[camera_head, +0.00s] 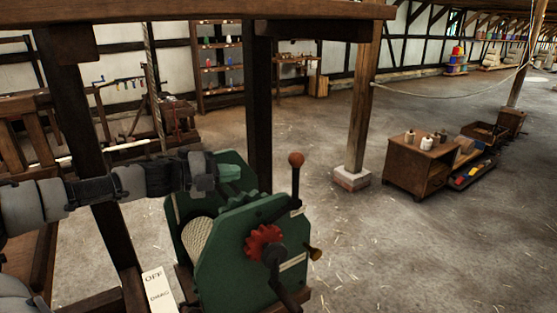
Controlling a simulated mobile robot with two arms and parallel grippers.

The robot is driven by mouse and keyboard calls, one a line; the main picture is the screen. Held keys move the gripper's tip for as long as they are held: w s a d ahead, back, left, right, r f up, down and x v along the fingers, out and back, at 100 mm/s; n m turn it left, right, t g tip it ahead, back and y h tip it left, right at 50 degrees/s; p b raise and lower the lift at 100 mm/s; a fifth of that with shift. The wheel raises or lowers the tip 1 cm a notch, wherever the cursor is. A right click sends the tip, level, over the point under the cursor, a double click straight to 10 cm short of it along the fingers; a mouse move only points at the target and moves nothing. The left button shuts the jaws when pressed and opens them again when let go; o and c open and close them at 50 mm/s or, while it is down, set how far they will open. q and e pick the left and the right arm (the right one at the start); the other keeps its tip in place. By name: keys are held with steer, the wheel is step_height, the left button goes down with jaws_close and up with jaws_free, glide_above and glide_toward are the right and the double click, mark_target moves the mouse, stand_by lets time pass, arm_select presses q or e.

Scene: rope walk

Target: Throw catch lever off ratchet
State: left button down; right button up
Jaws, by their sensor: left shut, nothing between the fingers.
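A green winch (225,262) stands in front of me, with a coil of pale rope (196,240) on its drum. A red toothed ratchet wheel (261,240) sits on its right side plate. The catch lever (295,180), a dark bar with a red-brown ball on top, stands upright above and right of the ratchet. Whether its lower end touches the teeth is hard to tell. My left gripper (229,171) is shut and empty above the winch, left of the lever and apart from it. My right gripper is not in view.
A white sign (158,289) reads OFF. Timber posts (259,110) and an overhead beam (200,10) frame the winch. Floor to the right is clear up to a wooden cabinet (404,172).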

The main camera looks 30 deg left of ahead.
arm_select(q)
steer(key=p, duration=0.7)
glide_above(296, 182)
steer(key=s+a, duration=0.3)
steer(key=a, duration=0.1)
steer(key=shift+w+d, duration=0.1)
steer(key=shift+d, duration=0.3)
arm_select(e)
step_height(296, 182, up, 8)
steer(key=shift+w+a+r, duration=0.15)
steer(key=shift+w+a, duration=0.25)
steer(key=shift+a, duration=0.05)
arm_select(q)
steer(key=shift+a, duration=0.15)
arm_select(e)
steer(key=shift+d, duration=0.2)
